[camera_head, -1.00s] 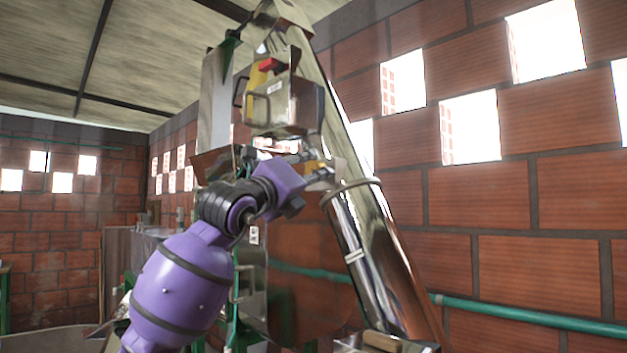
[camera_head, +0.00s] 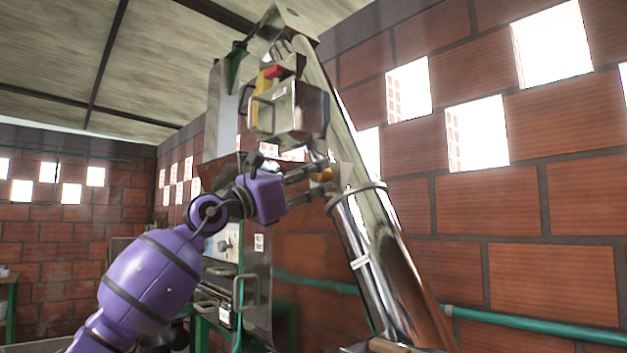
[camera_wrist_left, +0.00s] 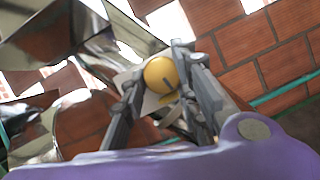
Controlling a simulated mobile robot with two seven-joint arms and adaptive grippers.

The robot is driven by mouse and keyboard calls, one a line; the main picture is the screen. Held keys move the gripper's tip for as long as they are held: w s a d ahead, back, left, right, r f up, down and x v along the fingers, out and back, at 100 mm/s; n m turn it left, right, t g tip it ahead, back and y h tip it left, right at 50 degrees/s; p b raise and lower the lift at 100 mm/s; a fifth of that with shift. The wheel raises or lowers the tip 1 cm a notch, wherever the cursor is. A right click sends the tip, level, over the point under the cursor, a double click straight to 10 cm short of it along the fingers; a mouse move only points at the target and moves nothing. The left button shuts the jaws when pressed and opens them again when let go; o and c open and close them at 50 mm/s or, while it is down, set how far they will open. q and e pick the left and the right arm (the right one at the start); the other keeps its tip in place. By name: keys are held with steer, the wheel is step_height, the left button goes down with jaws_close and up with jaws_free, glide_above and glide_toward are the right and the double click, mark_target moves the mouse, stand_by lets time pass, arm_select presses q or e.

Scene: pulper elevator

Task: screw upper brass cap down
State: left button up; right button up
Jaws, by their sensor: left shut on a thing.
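The upper brass cap (camera_wrist_left: 160,75) is a round, yellow-gold knob against the metal elevator in the left wrist view. In the head view the cap (camera_head: 322,175) shows small, just at my fingertips, in front of the upper end of the shiny elevator tube (camera_head: 372,240). My left gripper (camera_head: 318,180) reaches it from the left, below the boxy metal housing. In the wrist view the fingers of my left gripper (camera_wrist_left: 155,88) are on either side of the cap, shut on it. The threads are hidden. My right gripper is not in view.
A metal housing (camera_head: 292,110) with a handle and a red-and-yellow switch sits just above the gripper. A brick wall (camera_head: 540,195) with a green pipe (camera_head: 535,320) runs on the right. Metal panels with handles stand below my arm.

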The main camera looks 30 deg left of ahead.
arm_select(q)
steer(key=m+g+h, duration=0.1)
steer(key=m, duration=0.1)
steer(key=r+m+g, duration=0.1)
steer(key=m, duration=0.2)
steer(key=a+m+g+h, duration=0.1)
steer(key=m, duration=0.2)
steer(key=shift+s+r+h+p, duration=0.1)
steer(key=shift+r+h+p, duration=0.15)
steer(key=shift+h+p, duration=0.1)
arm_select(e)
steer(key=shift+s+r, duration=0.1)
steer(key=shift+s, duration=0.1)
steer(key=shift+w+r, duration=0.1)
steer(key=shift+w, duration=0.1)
arm_select(q)
steer(key=o, duration=0.9)
steer(key=shift+o, duration=0.4)
steer(key=shift+w+f, duration=0.1)
steer(key=shift+w, duration=0.15)
steer(key=shift+d+f, duration=0.15)
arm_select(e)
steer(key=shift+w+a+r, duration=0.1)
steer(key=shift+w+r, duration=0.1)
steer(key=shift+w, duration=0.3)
